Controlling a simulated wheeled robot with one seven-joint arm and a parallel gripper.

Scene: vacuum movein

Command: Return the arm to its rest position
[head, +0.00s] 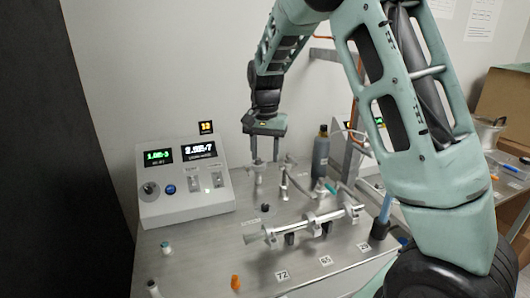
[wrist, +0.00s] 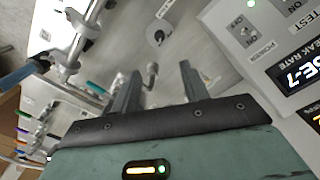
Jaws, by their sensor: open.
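My gripper (head: 264,150) hangs from my raised green arm, fingers pointing down, above the back of the metal bench (head: 200,262). In the wrist view its two fingers (wrist: 160,90) stand well apart with nothing held between them. A small metal fitting (head: 259,180) stands on the bench below the fingers in the head view. I cannot tell the exact gap between the fingertips and that fitting. A metal tube assembly with clamps (head: 310,222) lies in front of the gripper and to its right.
A control box with lit displays (head: 184,180) stands at the left. A dark bottle (head: 320,155) is behind the tube assembly. An orange piece (head: 235,282) and numbered labels lie near the front. A cardboard box (head: 503,100) stands on a shelf at the right. Open air surrounds the gripper's upper side.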

